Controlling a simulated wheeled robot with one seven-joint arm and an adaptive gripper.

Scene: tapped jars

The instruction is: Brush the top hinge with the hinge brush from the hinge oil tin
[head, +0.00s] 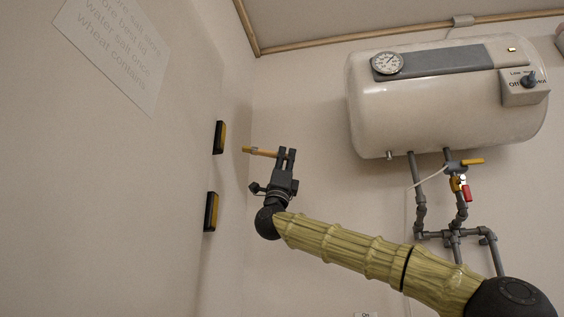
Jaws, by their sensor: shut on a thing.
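My gripper (287,154) is raised in the middle of the head view, shut on the hinge brush (262,152). The brush has a thin orange-brown handle and points left, with its darker tip toward the left wall. Two black-and-yellow fittings sit one above the other on the pale surface at left. The upper one, which looks like the top hinge (219,137), is left of the brush tip and a little higher. A gap shows between them in the picture; the depth is hard to judge. The hinge oil tin is not in view.
The lower black-and-yellow fitting (211,211) is below the upper one. A white boiler (440,105) hangs at right, with grey pipes (417,190) and a red-handled valve (466,192) beneath. A printed sheet (115,45) is at upper left. The wall between brush and boiler is bare.

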